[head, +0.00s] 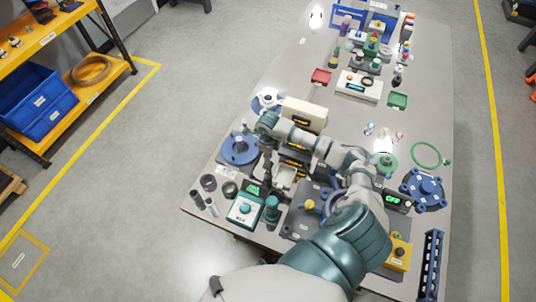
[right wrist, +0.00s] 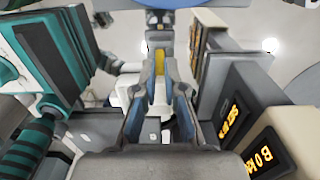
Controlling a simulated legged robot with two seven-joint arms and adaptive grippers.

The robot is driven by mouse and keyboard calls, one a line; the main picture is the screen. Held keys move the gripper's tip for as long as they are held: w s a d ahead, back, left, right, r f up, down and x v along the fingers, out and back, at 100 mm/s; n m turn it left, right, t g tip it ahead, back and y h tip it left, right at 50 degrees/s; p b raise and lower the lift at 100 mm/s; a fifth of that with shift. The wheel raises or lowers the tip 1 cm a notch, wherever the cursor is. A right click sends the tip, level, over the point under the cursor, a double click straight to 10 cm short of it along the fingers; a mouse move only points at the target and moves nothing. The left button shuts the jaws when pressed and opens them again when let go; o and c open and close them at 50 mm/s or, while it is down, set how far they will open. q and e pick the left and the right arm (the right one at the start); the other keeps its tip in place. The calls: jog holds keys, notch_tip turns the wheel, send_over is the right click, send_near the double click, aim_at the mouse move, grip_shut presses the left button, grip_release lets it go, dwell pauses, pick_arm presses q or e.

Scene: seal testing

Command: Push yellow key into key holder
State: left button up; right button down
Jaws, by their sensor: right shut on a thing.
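My right gripper (head: 267,180) reaches down over the table from the end of my right arm in the head view. In the right wrist view its two fingers (right wrist: 160,85) are close together, shut on the narrow yellow key (right wrist: 159,63). The key shows as a yellow strip between the fingertips; the rest of it is hidden by them. A grey upright fixture (right wrist: 160,18) stands just past the key; I cannot tell whether it is the key holder or whether the key touches it. In the head view the key is too small to make out. My left gripper is not in view.
A teal device (head: 244,209) and a dark teal cylinder (head: 271,211) stand near the gripper. Boxes with orange displays (right wrist: 262,150) stand close on the right in the wrist view. A blue round flange (head: 239,149) lies behind left. Bare table shows near the left edge.

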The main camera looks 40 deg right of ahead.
jog(key=shift+d, duration=0.1)
dwell(0.4)
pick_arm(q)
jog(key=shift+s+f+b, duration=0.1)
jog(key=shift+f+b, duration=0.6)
pick_arm(e)
jog(key=shift+f, duration=0.9)
jog(key=c, duration=1.2)
grip_release()
